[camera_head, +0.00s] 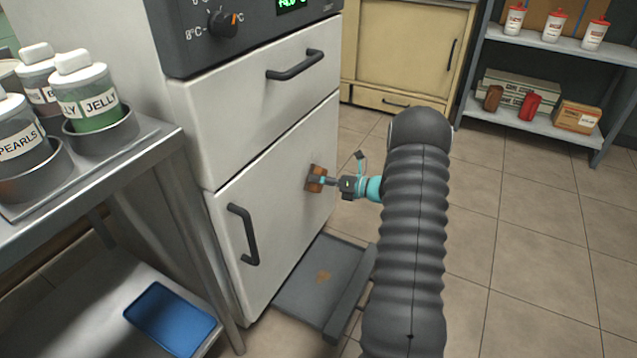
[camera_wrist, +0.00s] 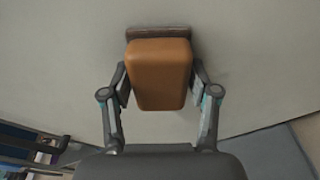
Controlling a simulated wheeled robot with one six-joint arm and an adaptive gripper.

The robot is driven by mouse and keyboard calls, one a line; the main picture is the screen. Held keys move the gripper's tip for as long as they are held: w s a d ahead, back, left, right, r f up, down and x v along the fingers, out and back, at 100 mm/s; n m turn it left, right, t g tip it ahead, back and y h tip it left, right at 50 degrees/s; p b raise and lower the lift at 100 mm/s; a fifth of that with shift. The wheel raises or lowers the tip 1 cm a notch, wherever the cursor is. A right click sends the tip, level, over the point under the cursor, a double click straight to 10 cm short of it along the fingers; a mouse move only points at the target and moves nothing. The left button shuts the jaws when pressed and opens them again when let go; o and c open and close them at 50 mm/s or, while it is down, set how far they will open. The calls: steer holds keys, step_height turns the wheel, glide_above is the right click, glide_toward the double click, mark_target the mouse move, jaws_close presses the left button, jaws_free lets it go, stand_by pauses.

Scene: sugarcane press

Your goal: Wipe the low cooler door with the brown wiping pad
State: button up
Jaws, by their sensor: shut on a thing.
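The low cooler door (camera_head: 283,195) is the white lower panel of the cooler, with a dark vertical handle on its left side. It is shut, and its surface fills much of the wrist view (camera_wrist: 60,70). My gripper (camera_head: 322,180) is at the upper right part of this door. It is shut on the brown wiping pad (camera_head: 316,178), with one finger on each side of it in the wrist view (camera_wrist: 159,75). The pad's far dark edge (camera_wrist: 155,36) is at the door face and appears to touch it. The contact face itself is hidden.
A shelf (camera_head: 556,45) stands back right. The tiled floor at right is clear.

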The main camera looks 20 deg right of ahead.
mark_target(308, 186)
steer(key=shift+a, duration=0.1)
steer(key=shift+s+a+p, duration=0.5)
steer(key=shift+s+a, duration=0.7)
steer(key=shift+a, duration=0.05)
steer(key=shift+s+a, duration=0.4)
steer(key=shift+a, duration=0.2)
steer(key=shift+s+a, duration=0.35)
steer(key=shift+a, duration=0.2)
steer(key=shift+s+a+p, duration=0.3)
steer(key=shift+s+a, duration=0.4)
steer(key=shift+a, duration=0.2)
steer(key=shift+s+a+p, duration=0.3)
steer(key=shift+s+a, duration=0.4)
steer(key=shift+a, duration=0.15)
steer(key=shift+w+d, duration=0.5)
steer(key=shift+d, duration=0.2)
steer(key=shift+w+d, duration=0.45)
steer(key=shift+d, duration=0.25)
steer(key=shift+w+d, duration=1.25)
steer(key=shift+d, duration=0.15)
steer(key=shift+w+d, duration=1.2)
steer(key=shift+d, duration=0.2)
steer(key=v, duration=0.6)
steer(key=shift+s+a+f+p, duration=0.2)
steer(key=shift+s+f+p, duration=0.05)
steer(key=shift+f+p, duration=0.1)
